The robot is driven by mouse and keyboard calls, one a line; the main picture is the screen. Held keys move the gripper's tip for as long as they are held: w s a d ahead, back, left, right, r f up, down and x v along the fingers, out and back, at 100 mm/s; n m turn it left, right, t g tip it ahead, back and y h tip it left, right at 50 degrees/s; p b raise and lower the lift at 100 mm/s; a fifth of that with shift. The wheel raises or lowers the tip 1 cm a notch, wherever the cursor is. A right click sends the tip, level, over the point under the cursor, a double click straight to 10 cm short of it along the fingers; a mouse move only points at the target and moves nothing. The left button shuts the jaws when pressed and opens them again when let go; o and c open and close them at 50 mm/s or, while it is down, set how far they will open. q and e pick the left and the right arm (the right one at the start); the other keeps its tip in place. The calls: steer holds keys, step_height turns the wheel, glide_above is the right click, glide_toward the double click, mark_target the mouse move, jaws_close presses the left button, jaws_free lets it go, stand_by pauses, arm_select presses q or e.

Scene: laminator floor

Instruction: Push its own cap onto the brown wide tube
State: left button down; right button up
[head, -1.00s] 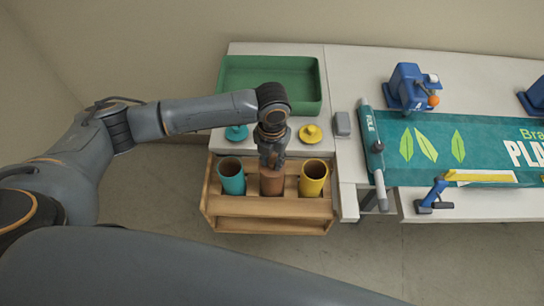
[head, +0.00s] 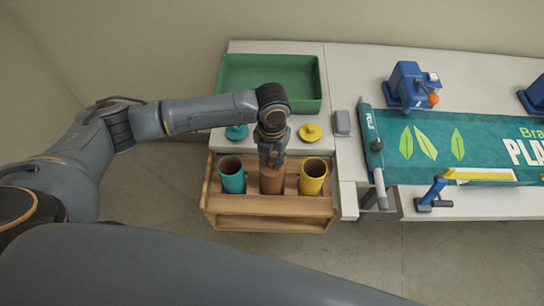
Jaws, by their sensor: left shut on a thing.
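The brown wide tube (head: 271,183) stands upright in the middle slot of a wooden rack, between a teal tube and a yellow tube. My left gripper (head: 271,162) points down directly over its top and is shut on a small brown piece, most likely the brown cap. The fingers hide most of that piece and the tube's mouth, so I cannot tell how far the cap sits on the tube. My right gripper is not in view.
The open teal tube (head: 232,178) and open yellow tube (head: 313,178) flank the brown one in the wooden rack (head: 268,224). A teal cap (head: 236,132) and yellow cap (head: 310,132) lie on the table behind. A green tray (head: 240,84) stands further back; a banner lies right.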

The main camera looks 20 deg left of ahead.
arm_select(q)
steer(key=shift+p, duration=0.3)
stand_by(0.6)
steer(key=shift+c, duration=2.3)
jaws_free()
steer(key=shift+r+p, duration=3)
steer(key=shift+p, duration=0.2)
